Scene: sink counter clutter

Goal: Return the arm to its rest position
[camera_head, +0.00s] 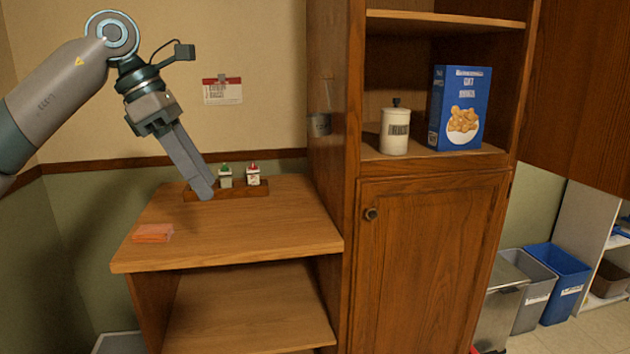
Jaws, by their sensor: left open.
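My left arm comes in from the left, and my left gripper (203,190) points down over the back left of the wooden counter (250,225). Its fingers appear nearly in line from this angle, and nothing shows held between them. The fingertips are in front of the left part of a small wooden tray (236,190). I cannot tell whether they touch it. Two small shakers stand in the tray, one with a green top (225,177) and one with a red top (253,175). My right gripper is not in view.
An orange folded cloth or sponge (152,233) lies at the counter's left edge. A tall wooden cabinet (430,250) stands right of the counter. Its shelf holds a white canister (395,130) and a blue cereal box (460,108). Bins (556,284) stand on the floor at right.

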